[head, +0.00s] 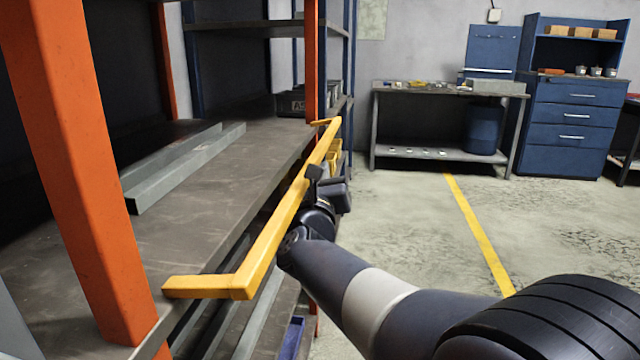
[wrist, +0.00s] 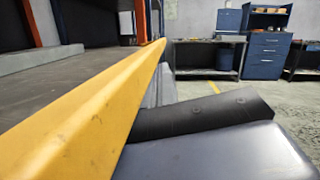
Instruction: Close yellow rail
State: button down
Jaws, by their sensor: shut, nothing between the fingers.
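The yellow rail (head: 276,226) is a long bar with a short arm bent toward the shelf at each end. It runs along the front of the shelf board and stands out from the edge. Its near arm reaches toward the near orange post, its far arm toward the far post. In the wrist view the rail (wrist: 85,112) fills the left and runs away from me. My gripper (head: 314,174) is shut and empty at the rail's outer side, past its middle. It shows dark in the wrist view (wrist: 200,115). I cannot tell whether it touches the rail.
The shelf board (head: 225,195) carries long galvanized brackets (head: 185,165) set back from the edge. An orange post (head: 80,160) stands near left. Yellow bins (head: 335,155) sit beyond the rail. A workbench (head: 448,90) and blue drawers (head: 575,120) stand behind open floor at right.

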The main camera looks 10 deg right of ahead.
aim_at(317, 156)
jog(key=r+n+p, duration=0.1)
jog(key=n, duration=0.1)
jog(key=r+n+y+p, duration=0.1)
jog(key=r+n, duration=0.1)
jog(key=r+n+y+p, duration=0.1)
jog(key=r+n, duration=0.1)
jog(key=n, duration=0.1)
jog(key=shift+w+a+r+p, duration=0.15)
jog(key=shift+a+r+p, duration=0.1)
jog(key=shift+a+p, duration=0.15)
jog(key=r+n+p, duration=0.1)
jog(key=p, duration=0.1)
jog(key=a+r+n+y+p, duration=0.1)
jog(key=n, duration=0.1)
jog(key=shift+w+p, duration=0.2)
jog(key=shift+p, duration=0.15)
jog(key=shift+w+a+r+n+g+y+p, duration=0.2)
jog(key=shift+w+a+r+n+g+p, duration=0.15)
jog(key=shift+a+n+p, duration=0.85)
jog(key=shift+w+a+r+n+g+y+p, duration=0.35)
jog(key=shift+n+p, duration=0.45)
jog(key=shift+p, duration=0.85)
jog(key=shift+w+a+r+n+g+y+p, duration=0.15)
jog(key=shift+a+r+n+p, duration=0.4)
jog(key=shift+n+p, duration=0.7)
jog(key=shift+w+a+f+m, duration=0.1)
jog(key=shift+a+m, duration=0.05)
jog(key=shift+m, duration=0.1)
